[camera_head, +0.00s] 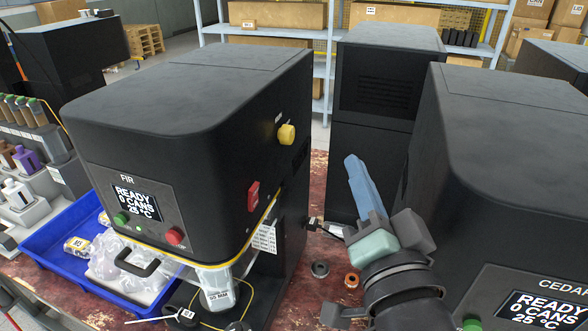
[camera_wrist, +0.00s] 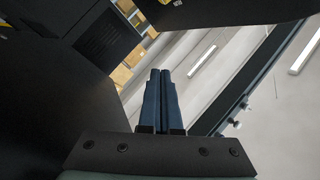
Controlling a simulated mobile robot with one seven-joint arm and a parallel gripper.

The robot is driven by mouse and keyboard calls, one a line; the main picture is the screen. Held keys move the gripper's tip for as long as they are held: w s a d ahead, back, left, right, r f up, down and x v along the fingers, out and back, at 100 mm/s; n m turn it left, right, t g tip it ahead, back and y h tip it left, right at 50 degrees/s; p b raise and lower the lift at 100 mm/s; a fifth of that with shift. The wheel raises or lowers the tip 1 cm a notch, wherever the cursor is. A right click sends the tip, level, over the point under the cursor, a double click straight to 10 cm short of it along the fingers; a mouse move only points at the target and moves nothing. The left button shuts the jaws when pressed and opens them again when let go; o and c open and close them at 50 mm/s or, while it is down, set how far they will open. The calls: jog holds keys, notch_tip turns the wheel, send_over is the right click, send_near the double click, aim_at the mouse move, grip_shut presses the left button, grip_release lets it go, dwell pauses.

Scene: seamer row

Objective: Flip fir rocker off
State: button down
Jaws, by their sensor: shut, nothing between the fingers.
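The machine labelled FIR (camera_head: 180,110) stands left of centre in the head view, with its screen (camera_head: 136,200) reading READY, 0 CANS, 25 °C. On its right side are a red rocker switch (camera_head: 253,195) and, higher and further back, a yellow knob (camera_head: 286,134). Which way the rocker is tipped is too small to tell. My gripper (camera_head: 351,160) is to the right of the FIR machine, apart from the rocker, pointing up. In the wrist view its fingers (camera_wrist: 160,78) are together with nothing between them.
The CEDAR machine (camera_head: 510,150) stands close at the right, and another black machine (camera_head: 378,110) stands behind. A blue tray (camera_head: 60,250) with bagged items lies at the left. Two small rings (camera_head: 352,280) lie on the red table (camera_head: 318,245) between the machines.

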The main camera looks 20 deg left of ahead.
jog(key=s+a+f+m+g+y+p, duration=0.1)
jog(key=s+f+m+g+y, duration=0.3)
jog(key=f, duration=0.6)
jog(key=s+m+y+p, duration=0.1)
jog(key=s+m, duration=0.1)
jog(key=shift+s+a+f+p, duration=0.3)
jog(key=shift+s+a+p, duration=0.1)
jog(key=p, duration=0.4)
send_near(258, 190)
jog(key=w, duration=0.4)
jog(key=shift+w+a+r+p, duration=0.15)
jog(key=shift+a+p, duration=0.3)
jog(key=shift+a, duration=0.5)
jog(key=shift+s+a+r+p, duration=0.15)
jog(key=shift+a+p, duration=0.3)
jog(key=shift+a, duration=0.55)
jog(key=shift+w, duration=0.1)
